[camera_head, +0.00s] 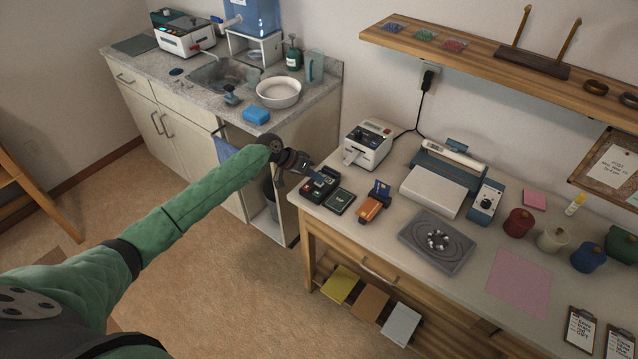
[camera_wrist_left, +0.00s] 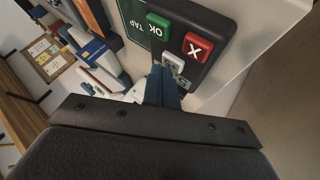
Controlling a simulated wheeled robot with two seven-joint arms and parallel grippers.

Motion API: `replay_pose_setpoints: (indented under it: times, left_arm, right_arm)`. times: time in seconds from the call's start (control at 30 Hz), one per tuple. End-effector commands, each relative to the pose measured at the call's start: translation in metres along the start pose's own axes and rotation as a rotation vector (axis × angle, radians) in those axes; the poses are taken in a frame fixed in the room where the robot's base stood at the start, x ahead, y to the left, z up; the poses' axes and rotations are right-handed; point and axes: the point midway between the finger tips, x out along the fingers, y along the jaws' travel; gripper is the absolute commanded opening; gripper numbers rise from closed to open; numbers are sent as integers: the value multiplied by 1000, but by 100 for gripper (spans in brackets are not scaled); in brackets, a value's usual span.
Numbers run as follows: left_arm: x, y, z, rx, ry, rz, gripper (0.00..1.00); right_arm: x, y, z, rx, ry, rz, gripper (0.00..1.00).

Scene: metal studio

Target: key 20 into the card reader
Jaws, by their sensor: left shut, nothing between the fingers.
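The card reader (camera_head: 320,187) is a small black device at the left end of the wooden workbench, beside a dark pad (camera_head: 341,201). In the left wrist view the card reader (camera_wrist_left: 208,22) shows a green OK key (camera_wrist_left: 158,25), a red X key (camera_wrist_left: 197,46), a pale grey key (camera_wrist_left: 173,62) and a dark panel marked TAP. My left gripper (camera_head: 312,172) is at the reader, fingers shut and empty. In the left wrist view its fingertips (camera_wrist_left: 163,78) are right by the grey key; I cannot tell if they touch. The reader's other keys and display are hidden. My right gripper is out of view.
An orange device (camera_head: 370,209) with a blue card (camera_head: 382,188) stands right of the pad. A white printer-like machine (camera_head: 368,145) stands behind the reader. A grey tray (camera_head: 436,259) lies further right. The sink counter (camera_head: 325,84) is at the back left.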

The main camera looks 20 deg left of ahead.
Motion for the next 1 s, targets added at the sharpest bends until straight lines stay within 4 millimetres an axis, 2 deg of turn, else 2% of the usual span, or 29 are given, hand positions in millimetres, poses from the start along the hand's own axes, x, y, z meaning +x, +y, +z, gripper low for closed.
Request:
replay_pose_setpoints:
  times: [1.0]
  left_arm:
    - [6,-4,4,0,-1,0,0]
  right_arm:
    - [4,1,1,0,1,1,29]
